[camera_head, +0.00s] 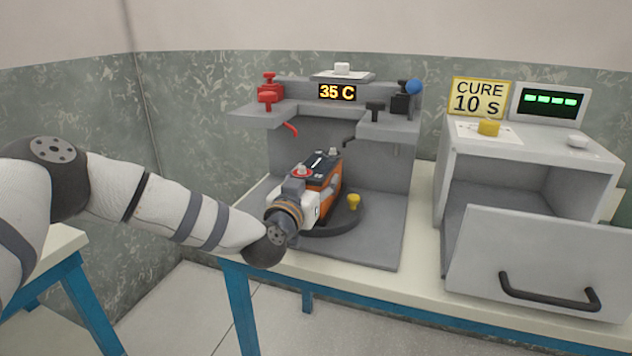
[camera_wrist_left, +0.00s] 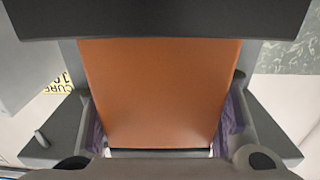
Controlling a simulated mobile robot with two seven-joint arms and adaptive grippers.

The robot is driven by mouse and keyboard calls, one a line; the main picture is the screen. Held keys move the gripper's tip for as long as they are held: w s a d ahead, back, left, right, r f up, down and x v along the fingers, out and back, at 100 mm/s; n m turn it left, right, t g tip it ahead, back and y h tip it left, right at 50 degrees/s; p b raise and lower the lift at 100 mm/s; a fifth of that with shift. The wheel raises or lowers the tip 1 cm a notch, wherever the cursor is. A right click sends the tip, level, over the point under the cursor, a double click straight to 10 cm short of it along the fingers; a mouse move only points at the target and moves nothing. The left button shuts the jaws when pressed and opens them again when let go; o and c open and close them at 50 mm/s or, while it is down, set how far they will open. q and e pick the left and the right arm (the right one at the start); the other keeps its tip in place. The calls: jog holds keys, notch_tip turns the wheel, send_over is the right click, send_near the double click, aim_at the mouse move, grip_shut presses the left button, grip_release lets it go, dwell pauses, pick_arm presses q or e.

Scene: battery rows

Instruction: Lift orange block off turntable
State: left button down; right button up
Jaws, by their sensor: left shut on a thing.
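The orange block (camera_head: 329,196), a battery with a black top and posts, stands upright at the turntable (camera_head: 345,222), a dark round disc on the grey fixture's floor. My left gripper (camera_head: 312,203) reaches it from the front left and is shut on its sides. In the left wrist view the block's orange face (camera_wrist_left: 160,90) fills the space between the fingers. The gripper hides the block's lower front, so I cannot tell whether its base touches the disc. My right gripper is not in view.
A yellow knob (camera_head: 353,202) stands beside the disc. Above are the fixture's shelves with red clamps (camera_head: 268,92), black clamps (camera_head: 375,110) and a "35 C" display (camera_head: 337,92). A grey oven (camera_head: 530,160) with its door (camera_head: 530,255) lowered stands at right.

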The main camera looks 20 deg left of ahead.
pick_arm(q)
notch_tip(320, 180, up, 28)
jog(key=p, duration=0.3)
jog(key=shift+r+p, duration=0.2)
jog(key=shift+p, duration=0.15)
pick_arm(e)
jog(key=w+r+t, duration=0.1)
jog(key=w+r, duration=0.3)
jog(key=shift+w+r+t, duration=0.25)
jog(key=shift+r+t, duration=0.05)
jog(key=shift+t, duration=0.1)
